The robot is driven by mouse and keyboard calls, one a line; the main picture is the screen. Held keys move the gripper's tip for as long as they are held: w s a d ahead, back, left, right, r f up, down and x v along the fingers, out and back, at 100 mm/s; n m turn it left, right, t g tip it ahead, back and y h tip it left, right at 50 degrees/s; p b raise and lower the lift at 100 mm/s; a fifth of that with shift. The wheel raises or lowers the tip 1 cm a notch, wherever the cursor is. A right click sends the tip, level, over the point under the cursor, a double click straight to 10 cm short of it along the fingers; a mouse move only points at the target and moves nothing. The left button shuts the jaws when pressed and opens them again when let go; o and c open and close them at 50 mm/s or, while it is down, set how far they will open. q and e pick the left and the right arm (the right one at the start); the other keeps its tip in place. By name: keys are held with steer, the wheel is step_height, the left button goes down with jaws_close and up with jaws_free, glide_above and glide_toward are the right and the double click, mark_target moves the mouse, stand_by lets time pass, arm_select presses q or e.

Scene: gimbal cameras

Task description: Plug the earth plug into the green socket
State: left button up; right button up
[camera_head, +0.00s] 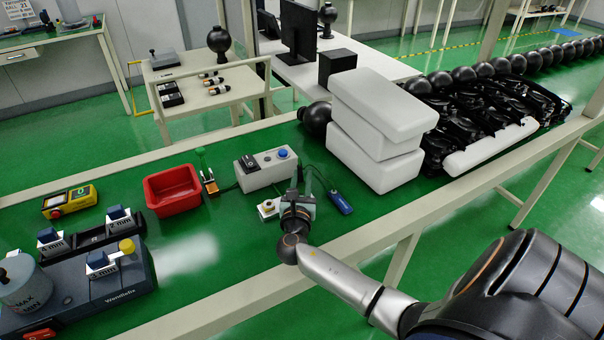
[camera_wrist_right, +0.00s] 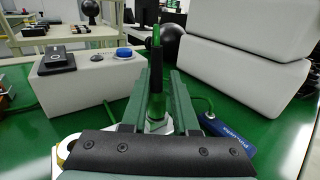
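My right gripper (camera_head: 302,192) is at the front edge of the bench, just in front of the grey control box (camera_head: 266,168). A green cable shows near the plug. Below it is a pale angular base (camera_wrist_right: 157,126), partly hidden by the fingers. I cannot make out the green socket for certain. My left gripper is not in view.
The grey box carries a black switch and a blue button (camera_head: 282,153). A red bin (camera_head: 172,191) stands left, and white blocks (camera_head: 372,156) are stacked on the right.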

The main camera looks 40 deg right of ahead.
steer(key=shift+o, duration=1.4)
steer(key=shift+f, duration=0.1)
steer(key=v, duration=1.2)
steer(key=shift+s+a, duration=0.2)
